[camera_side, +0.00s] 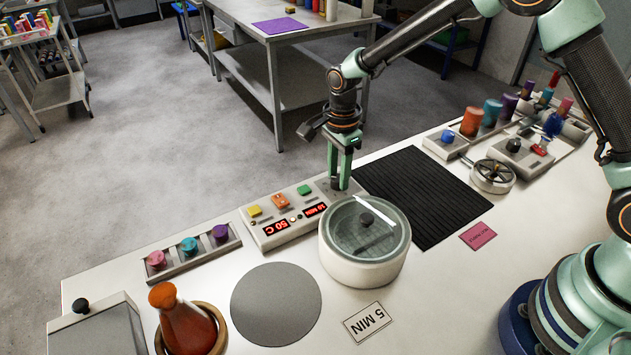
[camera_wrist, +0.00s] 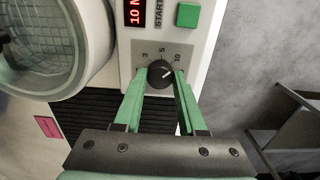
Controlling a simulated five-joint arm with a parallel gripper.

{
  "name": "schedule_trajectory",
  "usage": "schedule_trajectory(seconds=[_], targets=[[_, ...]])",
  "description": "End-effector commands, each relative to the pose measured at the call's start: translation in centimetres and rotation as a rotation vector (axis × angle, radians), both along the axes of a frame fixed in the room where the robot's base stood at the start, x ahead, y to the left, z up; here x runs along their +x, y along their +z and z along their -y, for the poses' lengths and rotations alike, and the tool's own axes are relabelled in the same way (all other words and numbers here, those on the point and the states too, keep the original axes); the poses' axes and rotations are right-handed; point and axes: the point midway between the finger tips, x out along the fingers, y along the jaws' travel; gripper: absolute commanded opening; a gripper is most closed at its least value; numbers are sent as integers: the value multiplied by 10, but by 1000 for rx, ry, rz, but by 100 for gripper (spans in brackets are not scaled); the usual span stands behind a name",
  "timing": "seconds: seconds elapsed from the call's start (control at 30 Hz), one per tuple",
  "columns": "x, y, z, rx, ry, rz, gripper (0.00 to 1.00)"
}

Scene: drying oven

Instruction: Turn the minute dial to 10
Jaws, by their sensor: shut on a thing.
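The minute dial (camera_wrist: 160,72) is a round black knob on the white control panel, with the labels 3, 5 and 10 around it. Its white mark points to the upper right, toward the 10. The small red display (camera_wrist: 135,13) above it reads 10 and the start of a word; in the side view the minute display (camera_side: 315,210) reads 10 MIN. My gripper (camera_wrist: 158,77) has its green fingers on both sides of the dial, shut on it. In the side view my gripper (camera_side: 341,187) points down at the panel's right end, and it hides the dial there.
A round white drying pot (camera_side: 362,270) with a glass lid stands just in front of the panel. A green START button (camera_side: 304,190) sits left of my gripper, beside orange and yellow buttons. A black ribbed mat (camera_side: 425,190) lies to the right.

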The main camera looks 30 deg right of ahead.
Motion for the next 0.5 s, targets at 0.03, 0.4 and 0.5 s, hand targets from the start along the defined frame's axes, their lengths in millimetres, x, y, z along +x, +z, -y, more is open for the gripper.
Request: schedule_trajectory(seconds=[0.03, 0.4, 0.5], targets=[[1, 1, 1, 0, -3, 1, 0], [1, 1, 1, 0, -2, 1, 70], [0, 1, 1, 0, -1, 0, 70]])
